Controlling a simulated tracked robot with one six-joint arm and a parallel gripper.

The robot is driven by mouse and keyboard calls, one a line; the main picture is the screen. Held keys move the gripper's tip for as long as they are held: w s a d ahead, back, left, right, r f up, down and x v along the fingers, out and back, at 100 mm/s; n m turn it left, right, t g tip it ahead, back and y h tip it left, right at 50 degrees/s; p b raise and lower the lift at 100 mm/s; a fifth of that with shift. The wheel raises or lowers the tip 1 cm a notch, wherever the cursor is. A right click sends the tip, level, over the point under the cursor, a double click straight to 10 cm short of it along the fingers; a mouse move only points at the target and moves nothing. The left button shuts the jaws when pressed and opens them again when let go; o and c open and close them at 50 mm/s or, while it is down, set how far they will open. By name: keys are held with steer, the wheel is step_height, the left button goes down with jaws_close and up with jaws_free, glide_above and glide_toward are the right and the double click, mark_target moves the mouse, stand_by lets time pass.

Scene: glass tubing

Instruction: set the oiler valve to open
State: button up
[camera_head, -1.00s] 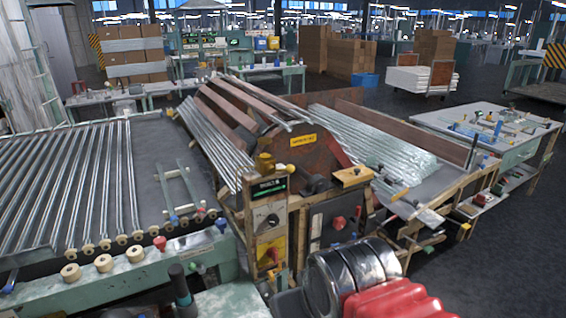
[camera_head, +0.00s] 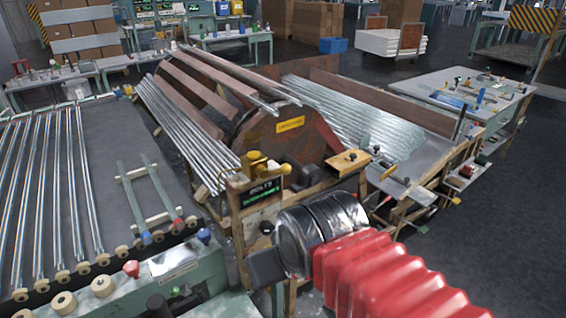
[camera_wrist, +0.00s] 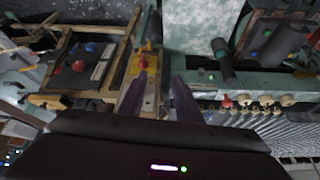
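I cannot identify the oiler valve for certain. A yellow, brass-like fitting (camera_head: 257,163) stands on top of the wooden post by the rust-brown drum (camera_head: 315,135), and may be the oiler. My gripper (camera_wrist: 159,80) shows in the wrist view with its two dark fingers apart and nothing between them. Beyond the left finger is a yellow panel (camera_wrist: 140,64) with small knobs. In the head view my gripper's dark end is in front of the post, below the fitting, and its fingertips cannot be made out.
A dark panel with a red knob (camera_wrist: 78,66) is left in the wrist view. A roller table with glass tubes (camera_head: 60,190) and a green control bench (camera_head: 180,275) are at the left. A wooden block (camera_head: 347,162) and more tubes (camera_head: 365,125) lie to the right.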

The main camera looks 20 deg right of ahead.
steer(key=shift+w+d, duration=0.1)
steer(key=shift+w, duration=0.1)
steer(key=shift+o, duration=0.2)
steer(key=shift+o, duration=0.9)
steer(key=w+d+r+m+g+y, duration=0.35)
steer(key=w+d+m+y, duration=0.75)
steer(key=m, duration=0.6)
steer(key=d+r+m+t+y, duration=0.3)
steer(key=d+m+t+y, duration=0.2)
steer(key=d, duration=0.8)
steer(key=shift+w+d+r+t, duration=0.15)
steer(key=shift+w+d+t, duration=0.2)
steer(key=shift+t, duration=0.2)
